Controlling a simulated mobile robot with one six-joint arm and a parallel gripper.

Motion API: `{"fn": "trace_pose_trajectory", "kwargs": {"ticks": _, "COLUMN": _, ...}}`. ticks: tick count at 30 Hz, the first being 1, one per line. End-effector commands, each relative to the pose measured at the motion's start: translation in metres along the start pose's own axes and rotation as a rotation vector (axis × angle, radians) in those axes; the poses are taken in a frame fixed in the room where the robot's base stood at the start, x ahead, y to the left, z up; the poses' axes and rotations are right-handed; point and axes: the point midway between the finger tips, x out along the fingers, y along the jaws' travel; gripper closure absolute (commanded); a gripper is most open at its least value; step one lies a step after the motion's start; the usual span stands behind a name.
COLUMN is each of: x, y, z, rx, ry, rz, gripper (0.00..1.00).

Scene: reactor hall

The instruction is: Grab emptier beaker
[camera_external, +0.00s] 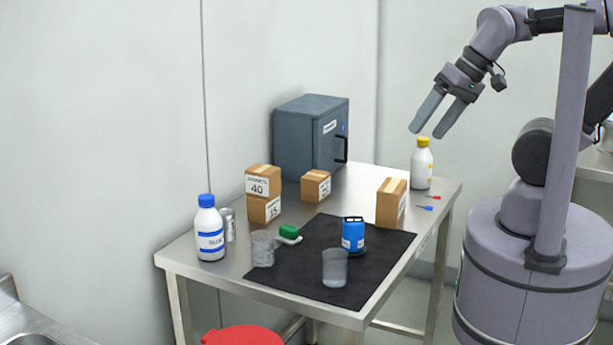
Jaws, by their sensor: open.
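Two beakers stand upright near the front of the steel table. The left beaker (262,249) is clear and looks pale inside, at the left edge of the black mat. The right beaker (334,268) looks greyer and more filled, on the mat near its front. The exact levels are hard to tell at this size. My gripper (429,129) is open and empty, high above the table's back right, near the yellow-capped bottle and well apart from both beakers.
A blue container (353,234) and a green-backed brush (289,233) are close to the beakers. A blue-capped bottle (209,232), a metal can (229,224) and stacked boxes (263,195) are left. A box (392,203) and a yellow-capped bottle (421,167) are right; a grey cabinet (296,140) is behind.

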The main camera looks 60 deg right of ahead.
Motion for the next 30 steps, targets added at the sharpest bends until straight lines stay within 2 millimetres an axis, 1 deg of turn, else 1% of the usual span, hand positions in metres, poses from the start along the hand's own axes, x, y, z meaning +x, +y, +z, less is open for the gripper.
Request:
{"fn": "trace_pose_trajectory", "kwargs": {"ticks": 14, "x": 0.000, "y": 0.000, "z": 0.000, "rx": -0.002, "ry": -0.001, "rz": 0.000, "gripper": 0.26}}
{"fn": "trace_pose_trajectory", "kwargs": {"ticks": 17, "x": 0.003, "y": -0.009, "z": -0.012, "rx": -0.065, "ry": -0.042, "rz": 0.017, "gripper": 0.26}}
{"fn": "trace_pose_trajectory", "kwargs": {"ticks": 18, "x": 0.009, "y": -0.016, "z": -0.022, "rx": -0.124, "ry": -0.078, "rz": 0.031, "gripper": 0.26}}
{"fn": "trace_pose_trajectory", "kwargs": {"ticks": 20, "x": 0.024, "y": -0.032, "z": -0.040, "rx": -0.254, "ry": -0.149, "rz": 0.056, "gripper": 0.26}}
{"fn": "trace_pose_trajectory", "kwargs": {"ticks": 21, "x": 0.041, "y": -0.044, "z": -0.051, "rx": -0.356, "ry": -0.202, "rz": 0.072, "gripper": 0.26}}
{"fn": "trace_pose_trajectory", "kwargs": {"ticks": 23, "x": 0.071, "y": -0.061, "z": -0.062, "rx": -0.513, "ry": -0.281, "rz": 0.090, "gripper": 0.26}}
{"fn": "trace_pose_trajectory", "kwargs": {"ticks": 24, "x": 0.094, "y": -0.072, "z": -0.065, "rx": -0.614, "ry": -0.330, "rz": 0.097, "gripper": 0.26}}
{"fn": "trace_pose_trajectory", "kwargs": {"ticks": 26, "x": 0.129, "y": -0.085, "z": -0.063, "rx": -0.754, "ry": -0.399, "rz": 0.104, "gripper": 0.26}}
{"fn": "trace_pose_trajectory", "kwargs": {"ticks": 27, "x": 0.150, "y": -0.091, "z": -0.059, "rx": -0.834, "ry": -0.440, "rz": 0.106, "gripper": 0.26}}
{"fn": "trace_pose_trajectory", "kwargs": {"ticks": 30, "x": 0.192, "y": -0.099, "z": -0.046, "rx": -0.986, "ry": -0.515, "rz": 0.104, "gripper": 0.26}}
